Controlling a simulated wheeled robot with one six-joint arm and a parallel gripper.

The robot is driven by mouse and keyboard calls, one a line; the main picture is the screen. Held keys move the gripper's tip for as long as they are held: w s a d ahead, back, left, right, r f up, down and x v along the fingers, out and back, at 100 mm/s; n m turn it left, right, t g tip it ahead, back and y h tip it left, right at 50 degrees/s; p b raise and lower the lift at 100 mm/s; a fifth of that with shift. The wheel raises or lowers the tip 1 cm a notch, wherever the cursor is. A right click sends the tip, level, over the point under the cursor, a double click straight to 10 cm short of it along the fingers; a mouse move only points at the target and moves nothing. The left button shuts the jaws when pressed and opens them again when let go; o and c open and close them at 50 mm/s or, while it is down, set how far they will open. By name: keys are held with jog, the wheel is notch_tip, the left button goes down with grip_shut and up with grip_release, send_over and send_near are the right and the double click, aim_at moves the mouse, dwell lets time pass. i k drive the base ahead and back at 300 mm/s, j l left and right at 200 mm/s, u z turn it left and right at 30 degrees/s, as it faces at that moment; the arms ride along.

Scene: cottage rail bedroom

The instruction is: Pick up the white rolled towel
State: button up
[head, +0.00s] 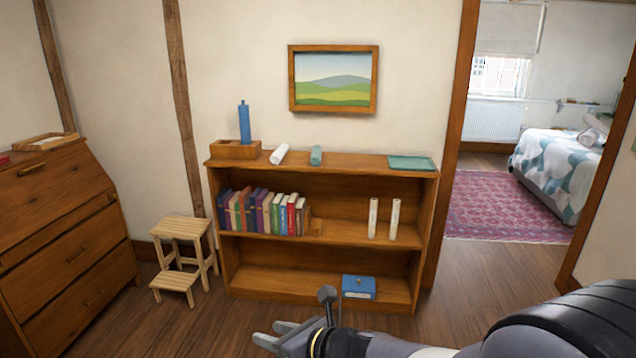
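A white rolled towel (279,154) lies on top of the wooden bookcase (390,172), left of centre and tilted in the picture. A green roll (316,155) lies just right of it, apart from it. My gripper (264,333) is low in the picture, in front of the bookcase and well below the towel. Its two fingers point left and are apart, with nothing seen between them.
A wooden box (235,150) with a blue bottle (244,122) stands left of the towel; a green tray (410,163) lies right. Shelves hold books (262,212), two upright white rolls (373,218) and a blue box (358,287). A step stool (182,257) stands left.

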aim_at(276, 157)
jog(key=i+j+z, duration=0.25)
jog(key=z, duration=0.15)
jog(key=i+j+z, duration=0.25)
jog(key=z, duration=0.15)
jog(key=i+j+z, duration=0.15)
jog(key=j+z, duration=0.2)
jog(key=j, duration=0.15)
jog(key=i+j+z, duration=0.1)
jog(key=j+z, duration=0.3)
jog(key=i+j+z, duration=0.2)
jog(key=j, duration=1.9)
jog(key=j+z, duration=0.2)
jog(key=j, duration=1.9)
